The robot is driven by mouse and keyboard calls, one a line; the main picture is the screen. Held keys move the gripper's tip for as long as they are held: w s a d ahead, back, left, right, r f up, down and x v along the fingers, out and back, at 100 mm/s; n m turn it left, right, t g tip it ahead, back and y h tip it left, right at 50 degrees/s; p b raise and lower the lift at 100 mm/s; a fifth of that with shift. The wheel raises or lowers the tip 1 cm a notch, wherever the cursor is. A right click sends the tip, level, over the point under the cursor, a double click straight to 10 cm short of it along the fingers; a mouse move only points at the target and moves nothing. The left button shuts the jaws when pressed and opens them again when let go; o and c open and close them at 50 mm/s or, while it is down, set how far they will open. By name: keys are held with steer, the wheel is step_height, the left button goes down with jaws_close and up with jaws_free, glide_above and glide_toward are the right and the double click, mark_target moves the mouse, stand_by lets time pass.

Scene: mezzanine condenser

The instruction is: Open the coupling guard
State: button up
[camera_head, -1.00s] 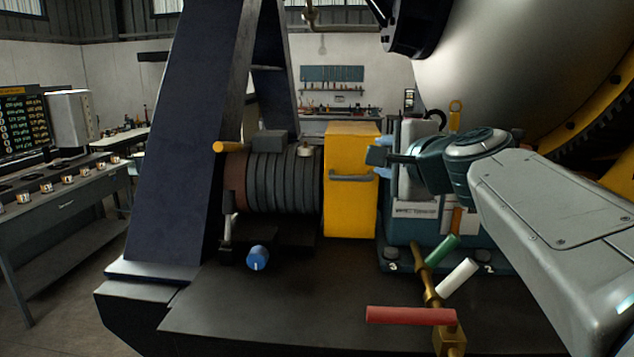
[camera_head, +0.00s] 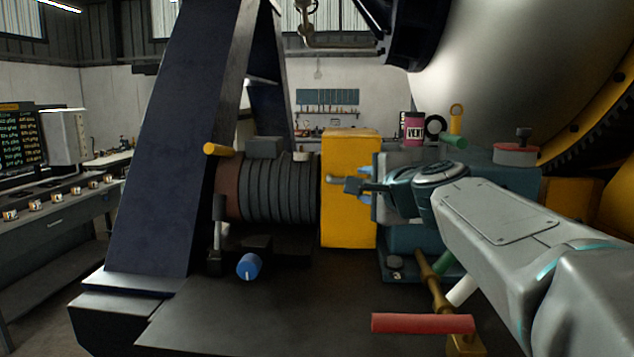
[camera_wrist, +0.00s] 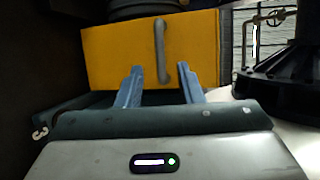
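The coupling guard (camera_head: 349,220) is a yellow box between the dark ribbed motor and the teal machine. Its grey bar handle (camera_head: 335,180) is on the near face and partly hidden by my gripper. My gripper (camera_head: 364,186) is in front of the guard's right part, near the handle. In the wrist view the guard (camera_wrist: 110,55) fills the upper middle, with the handle (camera_wrist: 161,45) upright in the picture. The two blue fingers of my gripper (camera_wrist: 160,82) are open, one on each side of the handle's near end. I cannot tell whether they touch it.
The ribbed motor (camera_head: 275,188) stands left of the guard. A blue knob (camera_head: 249,266) sits below it. A red bar (camera_head: 423,323) on a brass fitting is at the front right of the dark base. The teal machine (camera_head: 405,237) is behind my arm.

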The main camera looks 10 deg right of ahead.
steer(key=x, duration=0.9)
steer(key=shift+p, duration=0.3)
jaws_close()
